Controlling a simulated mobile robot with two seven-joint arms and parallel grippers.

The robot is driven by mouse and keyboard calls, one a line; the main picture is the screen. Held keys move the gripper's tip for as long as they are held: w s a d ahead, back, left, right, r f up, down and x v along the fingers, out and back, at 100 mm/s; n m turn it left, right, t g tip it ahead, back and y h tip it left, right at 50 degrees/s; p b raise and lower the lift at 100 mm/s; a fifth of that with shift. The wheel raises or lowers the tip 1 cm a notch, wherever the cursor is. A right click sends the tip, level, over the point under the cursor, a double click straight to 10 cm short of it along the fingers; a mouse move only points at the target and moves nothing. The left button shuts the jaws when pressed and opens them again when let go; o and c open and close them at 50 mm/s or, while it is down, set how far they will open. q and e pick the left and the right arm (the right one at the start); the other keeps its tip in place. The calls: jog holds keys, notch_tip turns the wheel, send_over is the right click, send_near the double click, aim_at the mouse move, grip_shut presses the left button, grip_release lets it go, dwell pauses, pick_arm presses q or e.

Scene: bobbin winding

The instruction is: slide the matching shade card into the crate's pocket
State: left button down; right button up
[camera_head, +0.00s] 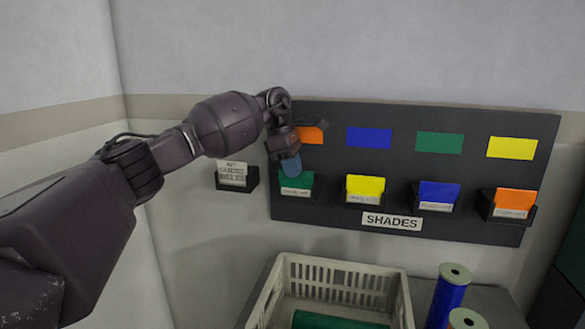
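The pale slatted crate (340,273) is below the board, with something green (335,320) inside, cut off by the frame. No pocket on the crate is visible. My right gripper is out of view.
The dark board (480,222) has a SHADES label (392,221) and an upper row of coloured swatches. A small holder with "dust carded" style lettering (232,175) hangs to its left. A blue bobbin (446,298) and another bobbin (466,319) stand right of the crate.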

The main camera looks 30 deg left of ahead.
pick_arm(q)
jog(key=shift+r+p, duration=0.35)
jog(key=shift+r, duration=0.15)
notch_tip(320, 180, up, 2)
jog(key=shift+r+p, duration=0.25)
jog(key=shift+p, duration=0.6)
notch_tip(320, 180, up, 2)
jog(key=shift+r+p, duration=0.15)
jog(key=shift+p, duration=0.8)
jog(key=shift+r+p, duration=0.6)
jog(key=shift+r, duration=0.3)
jog(key=shift+f, duration=0.1)
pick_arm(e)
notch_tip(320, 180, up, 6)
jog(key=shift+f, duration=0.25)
